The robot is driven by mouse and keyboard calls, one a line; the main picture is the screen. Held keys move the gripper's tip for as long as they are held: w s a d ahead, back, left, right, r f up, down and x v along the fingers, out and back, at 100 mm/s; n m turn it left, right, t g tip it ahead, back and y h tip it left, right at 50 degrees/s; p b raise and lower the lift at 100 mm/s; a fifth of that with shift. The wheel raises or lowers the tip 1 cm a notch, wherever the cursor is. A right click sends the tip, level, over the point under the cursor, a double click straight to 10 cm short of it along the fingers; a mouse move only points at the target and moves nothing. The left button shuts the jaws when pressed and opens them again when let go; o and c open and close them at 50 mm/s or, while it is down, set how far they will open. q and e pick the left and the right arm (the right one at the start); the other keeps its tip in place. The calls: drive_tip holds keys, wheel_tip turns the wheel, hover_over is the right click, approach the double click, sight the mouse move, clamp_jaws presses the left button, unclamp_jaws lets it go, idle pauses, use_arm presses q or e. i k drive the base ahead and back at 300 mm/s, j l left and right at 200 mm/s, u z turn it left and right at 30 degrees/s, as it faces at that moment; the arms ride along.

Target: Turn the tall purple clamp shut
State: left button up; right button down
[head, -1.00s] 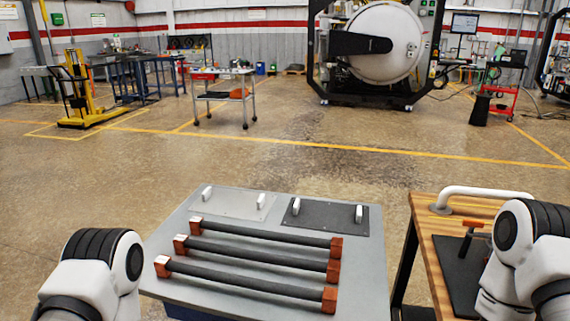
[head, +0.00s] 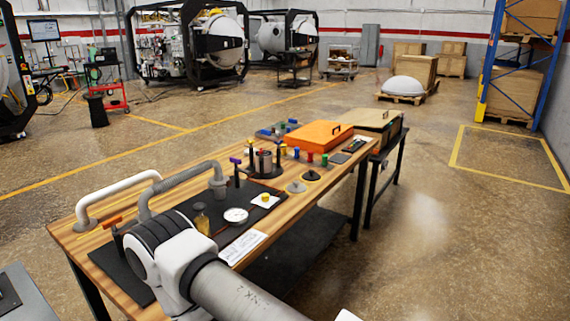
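A tall clamp with a purple cross handle (head: 236,161) on a dark post stands on the wooden bench, beyond the grey bent pipe. Its handle angle is too small to read well. A shorter purple-topped piece (head: 278,143) stands a little further right, by a grey cylinder (head: 265,160). One of my arms crosses the lower middle of the view and hides part of the bench's near side. Neither gripper shows.
The wooden bench (head: 345,170) holds a white bent pipe (head: 118,196), a grey bent pipe (head: 180,180), a round gauge (head: 236,215), several coloured knobs and an orange case (head: 318,135). The floor right of the bench (head: 430,220) is clear.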

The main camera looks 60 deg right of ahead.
sight(235, 160)
drive_tip(key=z, duration=1.55)
drive_tip(key=i+l, duration=0.5)
